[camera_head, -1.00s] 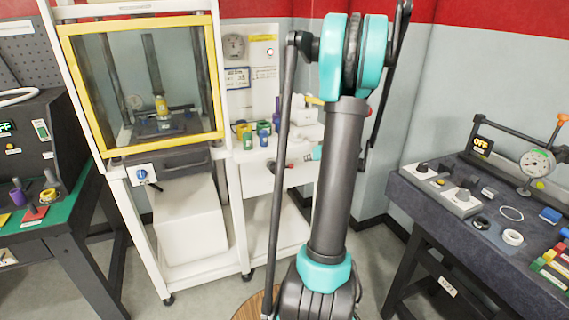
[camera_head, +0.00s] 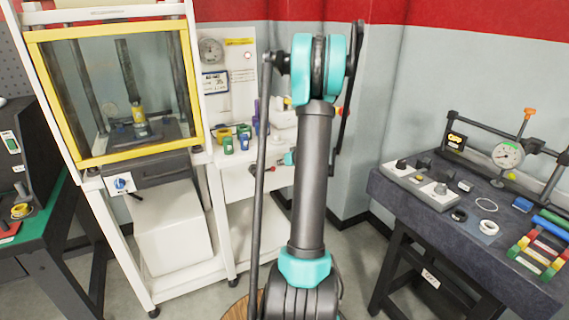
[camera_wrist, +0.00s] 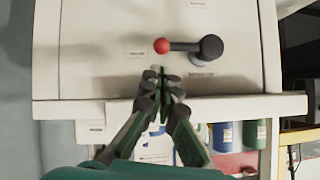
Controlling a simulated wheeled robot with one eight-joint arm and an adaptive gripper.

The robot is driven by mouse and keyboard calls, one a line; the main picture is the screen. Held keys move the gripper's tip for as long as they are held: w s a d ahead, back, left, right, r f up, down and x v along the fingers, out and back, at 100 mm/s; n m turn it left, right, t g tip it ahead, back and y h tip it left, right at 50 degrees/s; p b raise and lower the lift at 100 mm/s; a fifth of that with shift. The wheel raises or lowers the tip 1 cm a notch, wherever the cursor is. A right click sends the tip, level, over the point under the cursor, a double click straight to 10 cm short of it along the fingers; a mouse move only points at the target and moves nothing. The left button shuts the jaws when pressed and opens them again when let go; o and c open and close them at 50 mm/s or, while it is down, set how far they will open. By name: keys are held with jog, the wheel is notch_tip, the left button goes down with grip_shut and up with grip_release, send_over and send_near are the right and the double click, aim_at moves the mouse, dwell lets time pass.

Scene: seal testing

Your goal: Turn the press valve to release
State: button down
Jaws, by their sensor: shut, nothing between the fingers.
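The valve is a black lever (camera_wrist: 198,47) with a red ball end on a white panel (camera_wrist: 100,60). In the wrist view the lever lies level, the ball at its left and the round hub at its right. In the head view the red-tipped lever (camera_head: 270,169) shows small on the front of the white cabinet, beside my arm. My gripper (camera_wrist: 159,72) is shut and empty. In the wrist view its fingertips are just below the red ball, with a visible gap. In the head view my arm hides most of it.
The yellow-framed press (camera_head: 112,165) stands at the left, with a blue knob (camera_head: 122,184) below it. Several coloured bottles (camera_head: 244,138) stand on the cabinet top. A dark table (camera_head: 390,205) with a gauge (camera_head: 507,155) and small parts is at the right.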

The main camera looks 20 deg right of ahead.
jog(key=x, duration=0.4)
jog(key=shift+w+f, duration=0.15)
jog(key=shift+w, duration=0.1)
